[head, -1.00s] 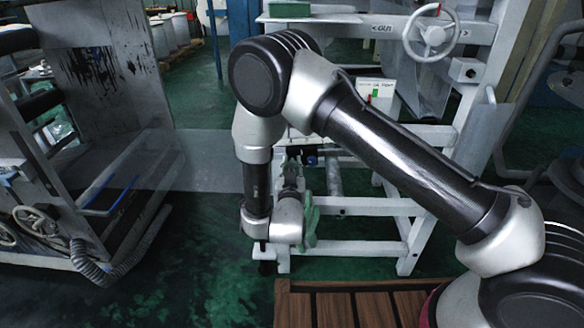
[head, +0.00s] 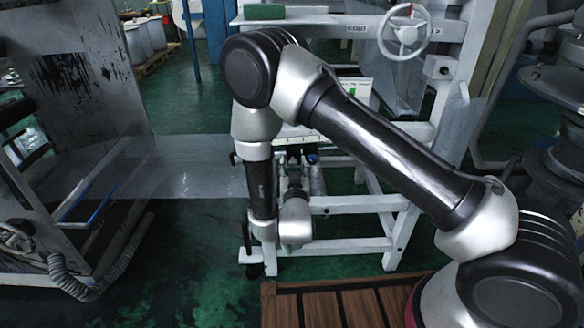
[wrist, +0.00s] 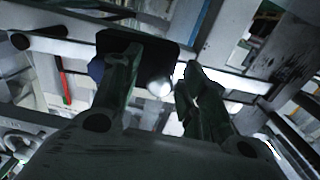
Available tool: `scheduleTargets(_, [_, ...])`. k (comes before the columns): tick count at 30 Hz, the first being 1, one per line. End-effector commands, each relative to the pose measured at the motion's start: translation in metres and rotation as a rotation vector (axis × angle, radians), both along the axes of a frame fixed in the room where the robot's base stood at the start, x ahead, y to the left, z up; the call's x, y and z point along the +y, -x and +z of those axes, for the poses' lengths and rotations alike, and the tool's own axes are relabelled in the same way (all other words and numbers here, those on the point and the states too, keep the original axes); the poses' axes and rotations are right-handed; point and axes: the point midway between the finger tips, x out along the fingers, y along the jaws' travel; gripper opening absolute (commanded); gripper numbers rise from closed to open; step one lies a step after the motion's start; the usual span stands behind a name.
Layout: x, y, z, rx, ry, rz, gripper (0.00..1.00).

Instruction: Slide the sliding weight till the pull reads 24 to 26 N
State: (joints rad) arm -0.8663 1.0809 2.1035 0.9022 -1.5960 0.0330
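In the wrist view my gripper (wrist: 162,62) has its two grey-green fingers spread apart. A dark block (wrist: 150,52) with rounded corners lies beyond the fingertips, and a bright rounded metal end (wrist: 159,87) shows in the gap. I cannot tell whether either is the sliding weight, or whether a finger touches it. A blue part (wrist: 97,68) sits left of the left finger. A red and green strip (wrist: 65,84) shows further left; no reading is legible. In the head view my wrist hangs before the white frame (head: 350,204), and my arm hides much behind it.
A white handwheel (head: 404,32) is on the frame's upper right. A small panel with a green mark (head: 354,88) is behind my arm. Clear film (head: 200,165) stretches left to a grey machine with a hose (head: 72,280). A wooden platform (head: 340,308) lies in front.

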Motion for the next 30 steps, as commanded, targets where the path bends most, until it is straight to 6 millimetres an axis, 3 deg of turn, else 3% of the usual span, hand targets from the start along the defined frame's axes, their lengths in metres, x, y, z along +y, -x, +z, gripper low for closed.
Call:
scheduleTargets(9, [0.001,0.003,0.0,-0.001,0.0,0.002,0.46])
scheduleTargets(21, [0.003,0.065,-0.001,0.001,0.002,0.004,0.46])
scheduleTargets(30, [0.003,0.075,0.0,0.0,0.0,0.0,0.46])
